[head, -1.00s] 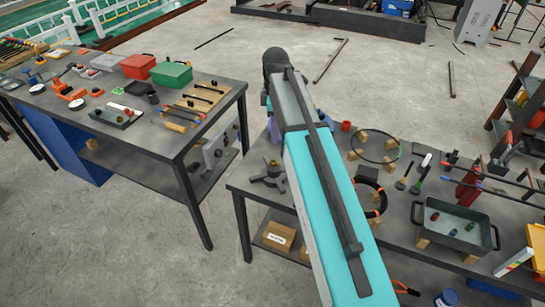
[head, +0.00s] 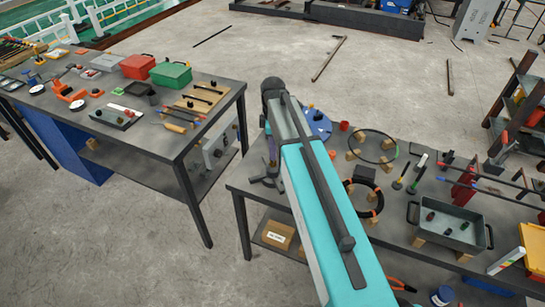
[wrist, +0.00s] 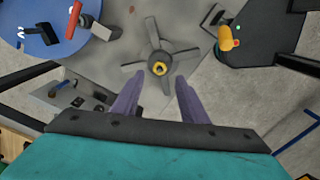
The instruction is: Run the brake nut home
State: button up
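A grey four-armed star-shaped piece (wrist: 135,52) lies on the grey bench in the wrist view. A brass-yellow nut (wrist: 159,68) with a dark centre sits at its hub; I take it for the brake nut. My gripper (wrist: 160,82) has two purple fingers, spread apart with nothing between them. In the wrist picture the nut appears just beyond the fingertips, roughly centred between them; the height gap cannot be told. In the head view the star piece (head: 266,180) is partly hidden by my arm, and the nut does not show.
A blue disc (wrist: 40,32) carrying dark and red parts lies left of the star piece. A yellow-orange object (wrist: 229,40) is to the right. In the head view, a wire ring on blocks (head: 373,146) and a grey tray (head: 450,228) occupy the bench's right side.

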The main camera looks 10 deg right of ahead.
aim_at(273, 163)
jog(key=shift+f+p, duration=1)
jog(key=shift+f, duration=2)
grip_shut()
